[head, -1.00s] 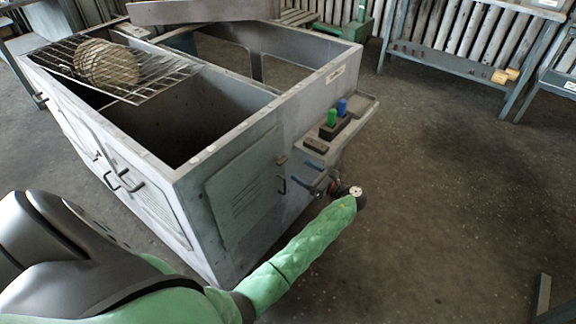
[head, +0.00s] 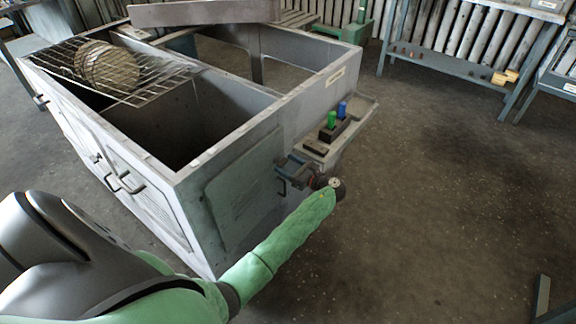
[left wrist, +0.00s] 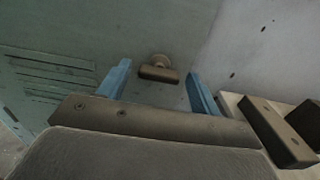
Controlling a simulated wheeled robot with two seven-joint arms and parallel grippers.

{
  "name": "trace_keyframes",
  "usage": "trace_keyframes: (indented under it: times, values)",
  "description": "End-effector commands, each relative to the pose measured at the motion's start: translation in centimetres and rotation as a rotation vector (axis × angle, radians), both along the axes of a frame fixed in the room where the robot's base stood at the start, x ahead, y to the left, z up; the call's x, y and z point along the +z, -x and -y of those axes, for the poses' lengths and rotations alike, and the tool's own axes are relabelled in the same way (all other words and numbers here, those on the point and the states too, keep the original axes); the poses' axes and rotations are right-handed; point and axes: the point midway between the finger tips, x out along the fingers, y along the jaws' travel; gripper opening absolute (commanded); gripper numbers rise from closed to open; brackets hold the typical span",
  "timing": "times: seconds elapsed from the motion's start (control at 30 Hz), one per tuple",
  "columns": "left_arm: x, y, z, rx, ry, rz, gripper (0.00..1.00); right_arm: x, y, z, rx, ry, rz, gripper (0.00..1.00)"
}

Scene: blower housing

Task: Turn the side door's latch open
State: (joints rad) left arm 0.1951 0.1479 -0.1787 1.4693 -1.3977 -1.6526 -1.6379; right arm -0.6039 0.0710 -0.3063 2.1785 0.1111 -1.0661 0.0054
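The side door (head: 232,200) is a pale green louvred panel on the near right face of the grey housing; it also shows in the left wrist view (left wrist: 75,50). Its latch (left wrist: 159,70) is a small dark bar handle on a round boss, near the door's edge. My left gripper (left wrist: 158,85) is open, its two blue fingers either side of the latch and apart from it. In the head view my left gripper (head: 288,167) is beside the door's right edge and covers most of the latch. My right gripper is in neither view.
A small shelf (head: 362,110) on the housing holds a green and a blue bottle-like item (head: 332,119) and a dark block (head: 316,147), close to my left gripper. A wire rack (head: 150,75) lies over the open top.

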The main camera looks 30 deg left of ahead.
Motion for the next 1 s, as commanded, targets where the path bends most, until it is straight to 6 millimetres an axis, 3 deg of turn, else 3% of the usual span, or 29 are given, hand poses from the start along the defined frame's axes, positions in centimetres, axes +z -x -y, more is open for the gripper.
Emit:
trace_keyframes:
  times: [0.03,0.2,0.57,0.83,1.0]
  values:
    - [0.0,0.0,0.01,0.0,0.0,0.0,0.53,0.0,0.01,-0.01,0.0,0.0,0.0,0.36]
    - [0.0,0.01,0.02,0.0,0.0,0.0,0.24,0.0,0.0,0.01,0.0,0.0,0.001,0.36]
    - [0.03,0.04,0.03,0.001,0.005,0.059,0.24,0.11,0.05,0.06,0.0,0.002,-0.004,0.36]
    - [-0.03,0.14,0.0,0.002,0.019,0.243,0.24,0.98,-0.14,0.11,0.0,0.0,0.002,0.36]
    - [-0.15,0.22,0.0,0.002,0.032,0.402,0.24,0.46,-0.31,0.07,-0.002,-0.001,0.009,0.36]
